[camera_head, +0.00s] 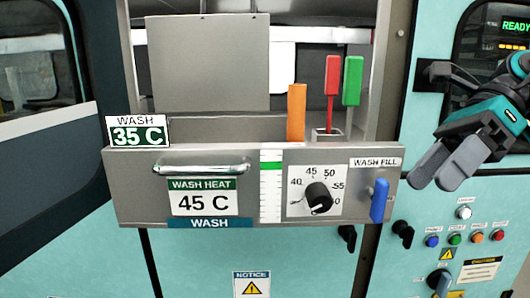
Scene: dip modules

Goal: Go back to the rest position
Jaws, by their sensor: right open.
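My right gripper (447,167) is at the right of the head view, in front of the teal machine panel. Its grey fingers point down and to the left. It is open and holds nothing. It is apart from the wash module's right edge. The grey wash module (260,157) is in the middle, with a handle, a black dial (318,197) and a blue lever (379,200) on its front. My left gripper does not show.
A red-handled (332,76), a green-handled (352,80) and an orange upright piece (296,112) stand behind the module's front. Several buttons (455,239) and a warning label are on the right panel below my gripper. A READY display (515,26) is at the upper right.

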